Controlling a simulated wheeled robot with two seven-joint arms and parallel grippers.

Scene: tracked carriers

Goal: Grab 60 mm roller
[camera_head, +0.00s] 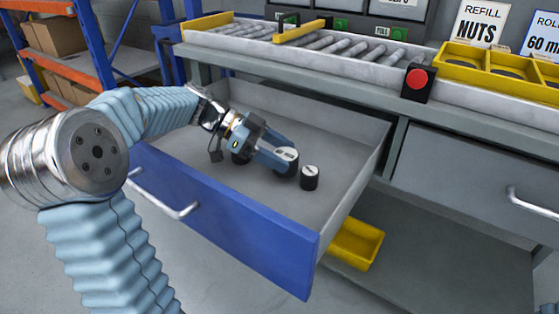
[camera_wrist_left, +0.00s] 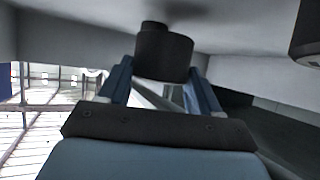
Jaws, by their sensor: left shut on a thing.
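My left gripper (camera_head: 280,157) reaches down into the open drawer and is shut on a black roller (camera_head: 289,170) with a pale top. The held roller (camera_wrist_left: 163,55) also shows between the two blue fingers of the gripper (camera_wrist_left: 160,85) in the left wrist view. A smaller black roller (camera_head: 310,179) with a white top stands upright just to the right, apart from it. Another dark roller (camera_head: 240,157) is partly hidden behind the gripper. I cannot read the size of any roller. My right gripper is not in view.
The drawer with a blue front (camera_head: 220,215) is pulled out; its floor is otherwise clear. Above it are a roller conveyor (camera_head: 350,47), a red button (camera_head: 417,79) and yellow bins (camera_head: 490,68). A yellow bin (camera_head: 356,245) sits below. A closed grey drawer (camera_head: 460,165) is right.

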